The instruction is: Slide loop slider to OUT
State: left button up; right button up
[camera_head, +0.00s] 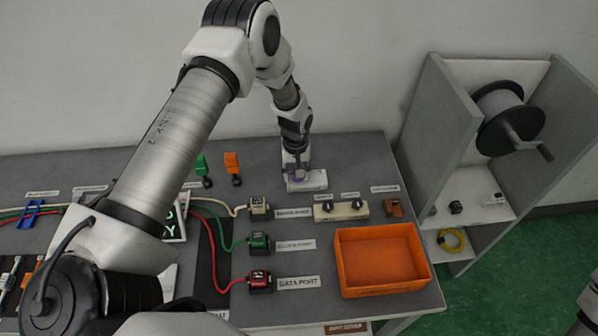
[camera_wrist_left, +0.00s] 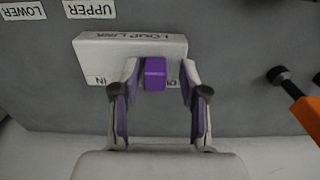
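The loop slider is a white block (camera_wrist_left: 110,50) labelled LOOP LINK, with a purple knob (camera_wrist_left: 155,73). In the wrist view, IN is at its left end and a partly hidden mark, apparently OUT, at its right. The knob stands right of the block's middle, nearer that partly hidden mark. My left gripper (camera_wrist_left: 159,82) is open, with one finger on each side of the knob; gaps show, wider on the right. In the head view the white block (camera_head: 308,184) is at the table's back edge, under my left gripper (camera_head: 297,168). My right gripper is not visible.
An orange tray (camera_head: 344,262) stands front right on the table (camera_head: 240,185). A cream block with two dark knobs (camera_head: 341,210) is in front of the slider. Green (camera_head: 201,165) and orange (camera_head: 232,163) levers stand left of it. Cable plugs, including a red one (camera_head: 260,282), lie mid-table.

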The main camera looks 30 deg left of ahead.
pick_arm(q)
jog(key=shift+a, duration=0.15)
jog(key=shift+w+r, duration=0.1)
jog(key=shift+r, duration=0.2)
notch_tip(320, 180, up, 11)
jog(key=shift+r, duration=0.15)
dwell(0.3)
